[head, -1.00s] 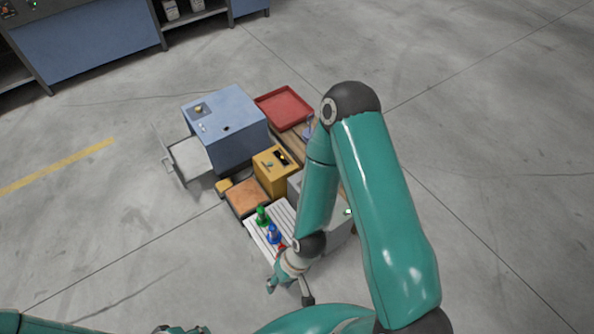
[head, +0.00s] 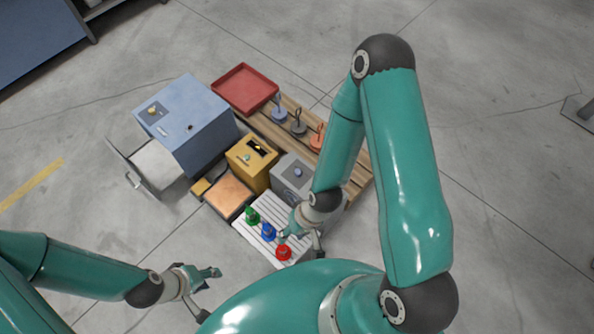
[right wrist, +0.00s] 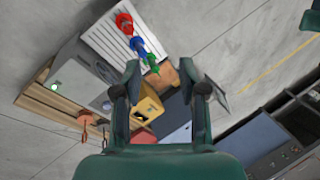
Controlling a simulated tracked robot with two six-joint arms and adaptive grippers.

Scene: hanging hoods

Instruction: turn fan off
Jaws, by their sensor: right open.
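A grey box (head: 284,176) stands on the pallet, partly hidden behind my right arm. In the right wrist view, the grey box (right wrist: 74,73) shows a round dark grille like a fan's and a lit green spot (right wrist: 55,87) at its left side. My right gripper (head: 302,244) is open and empty, over the near end of the white slatted panel, close to the red knob. Its two fingers show apart in the right wrist view (right wrist: 160,76). My left gripper (head: 208,291) is open and empty, left of the panel and apart from everything.
Green, blue and red knobs (head: 284,253) stand on the white slatted panel (head: 243,228). A yellow box (head: 245,168), an orange pad (head: 229,196), a blue box (head: 200,115) with an open drawer (head: 152,165) and a red tray (head: 245,88) crowd around.

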